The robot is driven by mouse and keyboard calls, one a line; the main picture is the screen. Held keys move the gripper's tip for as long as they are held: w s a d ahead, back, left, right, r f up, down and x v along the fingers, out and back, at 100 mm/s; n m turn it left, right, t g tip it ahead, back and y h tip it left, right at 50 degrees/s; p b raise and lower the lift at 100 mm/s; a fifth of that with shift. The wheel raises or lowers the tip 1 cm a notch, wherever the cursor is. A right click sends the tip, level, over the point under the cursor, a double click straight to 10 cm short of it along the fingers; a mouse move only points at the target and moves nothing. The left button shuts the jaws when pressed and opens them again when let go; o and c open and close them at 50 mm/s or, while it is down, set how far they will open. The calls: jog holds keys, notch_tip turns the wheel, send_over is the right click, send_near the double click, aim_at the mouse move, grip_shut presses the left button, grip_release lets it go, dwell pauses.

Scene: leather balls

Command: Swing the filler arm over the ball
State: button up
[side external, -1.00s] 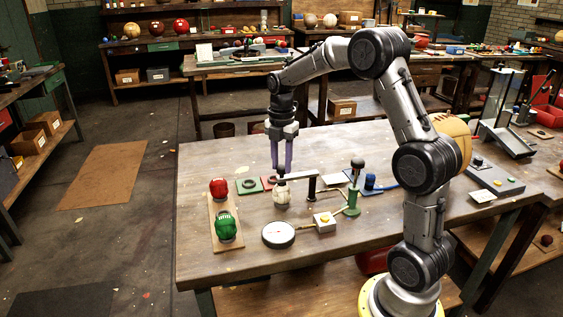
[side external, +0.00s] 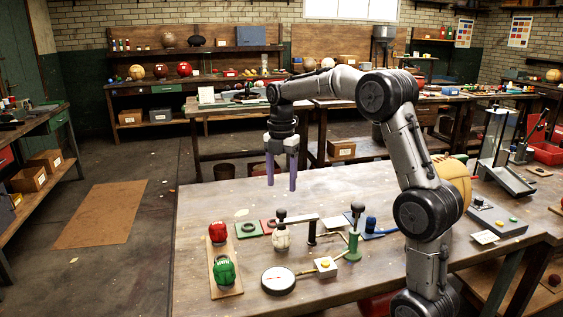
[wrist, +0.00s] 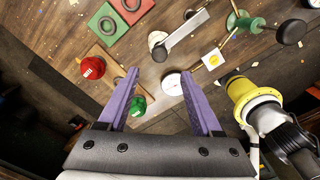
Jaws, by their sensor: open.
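The filler arm, a flat pale bar (side external: 300,218) on a black post (side external: 312,232), reaches left with its black-knobbed end (side external: 281,214) above the white ball (side external: 282,238). The bar (wrist: 184,30) and part of the ball (wrist: 156,38) also show in the wrist view, with the knob end overlapping the ball. I cannot tell whether the arm touches the ball. My gripper (side external: 281,186) has purple fingers pointing down. It is open and empty, in the air above the filler arm, apart from it. Its spread fingers also show in the wrist view (wrist: 160,74).
Left of the ball are a board with a red ball (side external: 218,232) and a green ball (side external: 224,270). In front are a round dial (side external: 278,280) and a yellow-button box (side external: 325,266). A green stand (side external: 354,243) stands right. The table's back left is clear.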

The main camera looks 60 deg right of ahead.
jog(key=shift+r, duration=2.8)
jog(key=s+a+r+t, duration=0.1)
jog(key=s+a+r, duration=0.2)
jog(key=s+a, duration=0.3)
jog(key=s+a+r+t, duration=0.2)
jog(key=s+a+r, duration=0.2)
jog(key=a, duration=0.3)
jog(key=s+a+f+m+t, duration=0.1)
jog(key=s+a+f+m, duration=0.2)
jog(key=s+f+m, duration=0.3)
jog(key=s+a+f+m+t, duration=0.1)
jog(key=s+a+f+m, duration=0.2)
jog(key=m, duration=0.9)
jog(key=shift+s+f+t, duration=0.3)
jog(key=shift+s+f, duration=1.4)
jog(key=shift+f, duration=0.15)
